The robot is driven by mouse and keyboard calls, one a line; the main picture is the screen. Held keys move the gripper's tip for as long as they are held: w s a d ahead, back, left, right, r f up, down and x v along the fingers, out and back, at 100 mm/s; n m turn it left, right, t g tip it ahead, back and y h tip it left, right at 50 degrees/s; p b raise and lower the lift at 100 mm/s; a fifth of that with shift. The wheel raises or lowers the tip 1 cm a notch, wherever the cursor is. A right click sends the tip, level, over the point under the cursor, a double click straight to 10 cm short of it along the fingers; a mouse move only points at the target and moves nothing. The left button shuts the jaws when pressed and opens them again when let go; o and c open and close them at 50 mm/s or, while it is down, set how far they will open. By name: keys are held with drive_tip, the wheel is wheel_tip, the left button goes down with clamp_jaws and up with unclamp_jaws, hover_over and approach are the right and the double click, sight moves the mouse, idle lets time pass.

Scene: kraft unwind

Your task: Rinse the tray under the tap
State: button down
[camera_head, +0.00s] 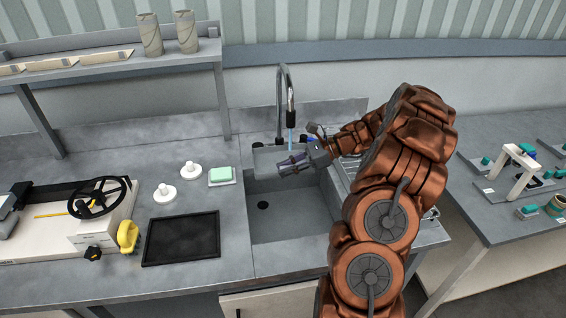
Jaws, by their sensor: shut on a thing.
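A small grey tray (267,157) is in the sink (285,220), near its back wall and below the tap. My gripper (290,162) reaches in from the right and is shut on the tray, and its fingers hide part of it. The chrome tap (282,95) arches over the sink, and a thin bluish stream of water (291,143) falls from its spout towards the tray and my gripper. Where exactly the water lands is hard to tell.
A flat black tray or mat (181,239) lies left of the sink. A green sponge on a dish (222,175), two white knobbed pieces (164,193) and a handwheel machine (100,205) stand on the left counter.

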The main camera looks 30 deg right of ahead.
drive_tip(key=s+a+b, duration=0.1)
drive_tip(key=s+a, duration=0.3)
drive_tip(key=s, duration=0.1)
drive_tip(key=shift+s, duration=0.15)
idle(0.5)
idle(0.9)
idle(0.4)
drive_tip(key=s+a+r+p, duration=0.1)
drive_tip(key=s+a+r, duration=0.2)
drive_tip(key=s+r, duration=0.1)
drive_tip(key=shift+p, duration=0.35)
idle(0.6)
